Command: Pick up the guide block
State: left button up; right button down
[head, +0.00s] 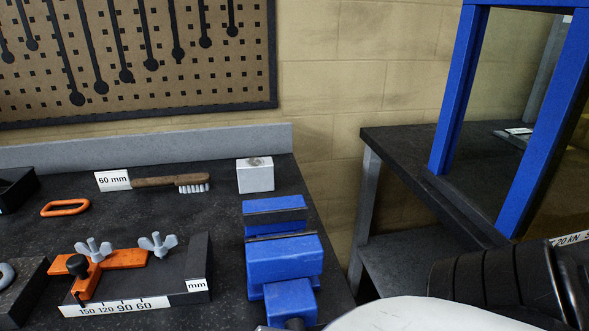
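A small pale grey block (255,176) with a round dark mark or hole in its top stands upright on the dark bench, near the back right, behind the blue vise. It looks like the guide block, though no label on it shows. It is free on all visible sides, and nothing holds it.
A blue vise (283,262) stands in front of the block. A wire brush (172,181) and a "60 mm" card (113,180) lie left of it. A scaled fixture (135,285) with orange clamp sits front left. A blue frame (545,120) stands right, across a gap.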

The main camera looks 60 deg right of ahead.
aim_at(255, 172)
jog(key=z, duration=2.9)
jog(key=k, duration=0.85)
jog(key=u, duration=1.05)
jog(key=i, duration=0.95)
jog(key=z, duration=0.05)
